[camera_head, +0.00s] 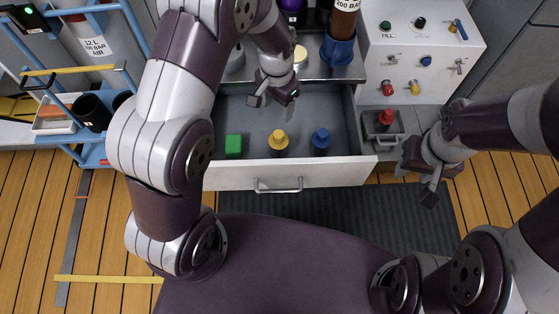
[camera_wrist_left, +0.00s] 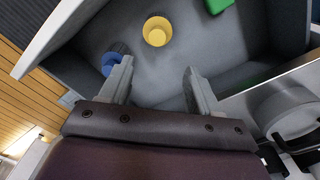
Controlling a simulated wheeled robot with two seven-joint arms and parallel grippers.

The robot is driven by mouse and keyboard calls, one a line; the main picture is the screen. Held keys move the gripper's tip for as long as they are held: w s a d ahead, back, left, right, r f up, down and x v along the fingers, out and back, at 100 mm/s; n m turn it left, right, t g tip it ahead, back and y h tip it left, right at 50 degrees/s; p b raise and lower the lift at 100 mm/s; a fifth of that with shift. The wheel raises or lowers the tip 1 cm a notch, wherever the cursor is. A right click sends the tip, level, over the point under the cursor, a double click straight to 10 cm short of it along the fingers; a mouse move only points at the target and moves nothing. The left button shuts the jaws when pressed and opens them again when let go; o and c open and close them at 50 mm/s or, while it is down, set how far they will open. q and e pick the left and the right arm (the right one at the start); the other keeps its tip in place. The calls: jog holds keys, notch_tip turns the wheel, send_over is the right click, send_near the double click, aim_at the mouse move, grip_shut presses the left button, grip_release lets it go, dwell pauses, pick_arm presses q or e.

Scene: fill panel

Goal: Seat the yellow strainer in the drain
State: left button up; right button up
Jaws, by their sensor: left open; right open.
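A yellow round piece with a narrower knob on top (camera_head: 278,144) stands in the open grey drawer, between a green block and a blue knobbed piece. I take it for the strainer. In the left wrist view the yellow piece (camera_wrist_left: 157,31) lies beyond my fingertips, untouched. My left gripper (camera_head: 273,104) hangs over the back of the drawer, open and empty; its spread fingers also show in the left wrist view (camera_wrist_left: 158,75). My right gripper (camera_head: 419,186) is open and empty, right of the drawer. I cannot make out a drain.
The green block (camera_head: 233,146) and blue piece (camera_head: 320,142) flank the yellow one. The drawer's front wall (camera_head: 240,178) is in front of them. A red knobbed piece (camera_head: 385,119) sits in a small grey tray to the right. A control panel (camera_head: 421,55) stands behind.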

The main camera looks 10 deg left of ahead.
aim_at(279, 134)
pick_arm(q)
jog(key=f+b, duration=0.4)
jog(key=f, duration=0.3)
jog(key=f+b, duration=0.4)
jog(key=f, duration=0.2)
jog(key=shift+s+d+f+b, duration=0.2)
jog(key=shift+f+b, duration=0.15)
jog(key=shift+r, duration=0.15)
jog(key=shift+c, duration=0.6)
grip_shut()
